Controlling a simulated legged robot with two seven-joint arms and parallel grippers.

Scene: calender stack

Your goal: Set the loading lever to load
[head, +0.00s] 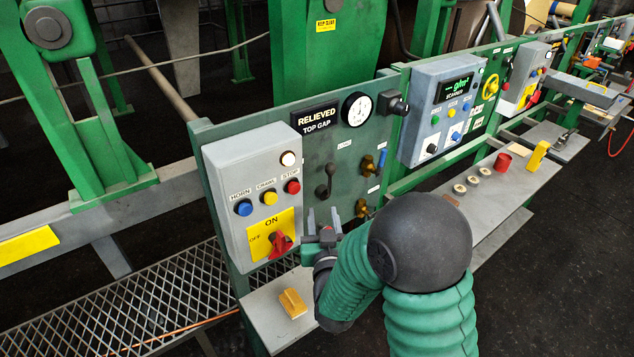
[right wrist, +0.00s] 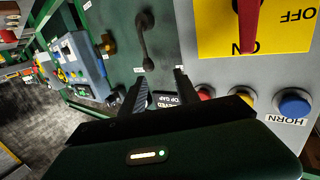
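A dark lever (head: 326,180), which I take to be the loading lever, is on the green panel below the "RELIEVED TOP GAP" sign (head: 318,116). It stands nearly upright, and I cannot tell which end is its pivot. It also shows in the right wrist view (right wrist: 146,42), beyond the fingertips. My right gripper (head: 323,214) is in front of the panel, just below the lever in the head view. In the right wrist view my right gripper (right wrist: 160,74) has its fingers apart with nothing between them. A gap to the lever shows. My left gripper is not in view.
A grey box (head: 228,170) with buttons and a red rotary switch (head: 280,244) is left of the lever. Brass valves (head: 366,166) are to its right. A dial gauge (head: 356,109) sits above. A yellow block (head: 292,304) lies on the shelf below.

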